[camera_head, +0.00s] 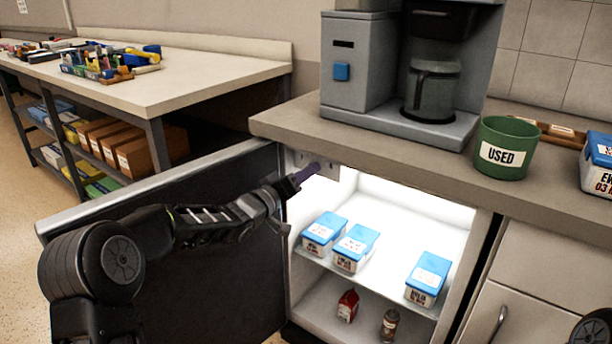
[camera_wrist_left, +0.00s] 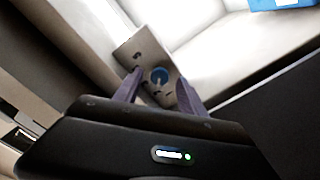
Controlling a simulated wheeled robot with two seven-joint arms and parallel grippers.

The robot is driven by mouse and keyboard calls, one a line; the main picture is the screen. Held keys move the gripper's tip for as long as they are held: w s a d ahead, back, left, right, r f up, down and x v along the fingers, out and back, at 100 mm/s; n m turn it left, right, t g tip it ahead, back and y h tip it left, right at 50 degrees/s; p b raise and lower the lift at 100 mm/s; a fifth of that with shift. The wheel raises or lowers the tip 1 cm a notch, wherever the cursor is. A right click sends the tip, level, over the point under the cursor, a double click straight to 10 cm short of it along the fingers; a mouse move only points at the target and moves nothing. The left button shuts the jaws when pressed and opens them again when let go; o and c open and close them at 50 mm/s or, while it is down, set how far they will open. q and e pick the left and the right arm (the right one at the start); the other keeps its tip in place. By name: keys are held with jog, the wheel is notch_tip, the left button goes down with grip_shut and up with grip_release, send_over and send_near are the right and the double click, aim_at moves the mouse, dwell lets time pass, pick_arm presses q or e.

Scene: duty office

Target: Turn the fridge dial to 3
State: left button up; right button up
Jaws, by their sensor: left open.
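The open fridge (camera_head: 385,200) stands under the counter, lit inside. My right gripper is not in view.
The open fridge door (camera_head: 190,240) is at the left, behind my left arm. Blue-topped cartons (camera_head: 353,247) stand on the fridge shelf. A coffee machine (camera_head: 365,80) and a green USED bin (camera_head: 505,150) stand on the counter (camera_head: 400,150) above.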

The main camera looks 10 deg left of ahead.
pick_arm(q)
jog(key=shift+w+d, duration=0.2)
jog(key=shift+w, duration=0.3)
grip_shut()
